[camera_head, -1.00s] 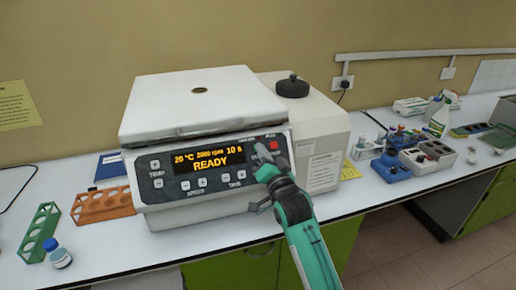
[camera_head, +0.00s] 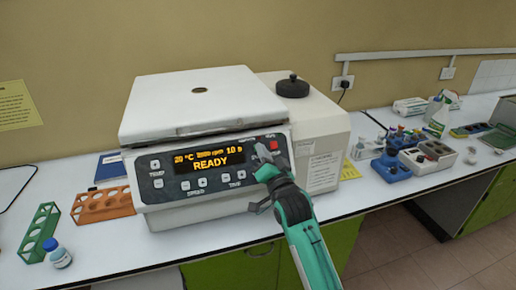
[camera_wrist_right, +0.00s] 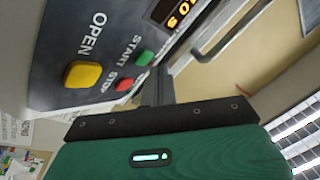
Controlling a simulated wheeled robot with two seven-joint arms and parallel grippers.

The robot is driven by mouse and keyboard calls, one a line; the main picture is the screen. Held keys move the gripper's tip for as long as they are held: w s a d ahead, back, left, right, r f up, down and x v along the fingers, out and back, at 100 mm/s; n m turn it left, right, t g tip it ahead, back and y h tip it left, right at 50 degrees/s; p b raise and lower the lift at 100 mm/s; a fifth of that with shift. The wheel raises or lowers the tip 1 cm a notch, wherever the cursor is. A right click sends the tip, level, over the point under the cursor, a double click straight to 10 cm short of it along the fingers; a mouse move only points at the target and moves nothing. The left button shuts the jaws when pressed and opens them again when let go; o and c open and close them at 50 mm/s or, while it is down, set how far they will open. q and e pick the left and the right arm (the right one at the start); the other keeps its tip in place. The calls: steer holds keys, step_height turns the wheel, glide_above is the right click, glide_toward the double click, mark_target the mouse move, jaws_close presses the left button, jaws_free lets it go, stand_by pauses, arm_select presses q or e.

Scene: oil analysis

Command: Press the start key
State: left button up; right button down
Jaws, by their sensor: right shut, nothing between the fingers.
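The centrifuge (camera_head: 190,110) stands on the bench with its white lid down and its display (camera_head: 210,160) reading READY. In the right wrist view the green START key (camera_wrist_right: 145,58) sits on the dark panel above the red STOP key (camera_wrist_right: 124,85), with the large yellow OPEN key (camera_wrist_right: 82,74) to the left. My right gripper (camera_head: 264,154) is shut and empty in front of the panel's right side, hiding the START key in the head view. Its fingers (camera_wrist_right: 159,87) show close to the START and STOP keys; I cannot tell whether they touch. My left gripper is out of view.
An orange rack (camera_head: 104,206), a green rack (camera_head: 40,232) and a blue-capped bottle (camera_head: 58,254) stand left of the centrifuge. A beige unit with a black knob (camera_head: 292,86) is behind it.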

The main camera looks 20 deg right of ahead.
steer(key=shift+w+f, duration=0.1)
steer(key=shift+w, duration=0.05)
steer(key=shift+w+f, duration=0.1)
steer(key=shift+w, duration=0.15)
steer(key=shift+w+f, duration=0.2)
steer(key=shift+w, duration=0.05)
stand_by(0.8)
stand_by(0.4)
steer(key=shift+s+r+p, duration=0.35)
steer(key=shift+s+p, duration=0.05)
steer(key=shift+p, duration=0.1)
steer(key=shift+s, duration=0.3)
steer(key=shift+r, duration=0.1)
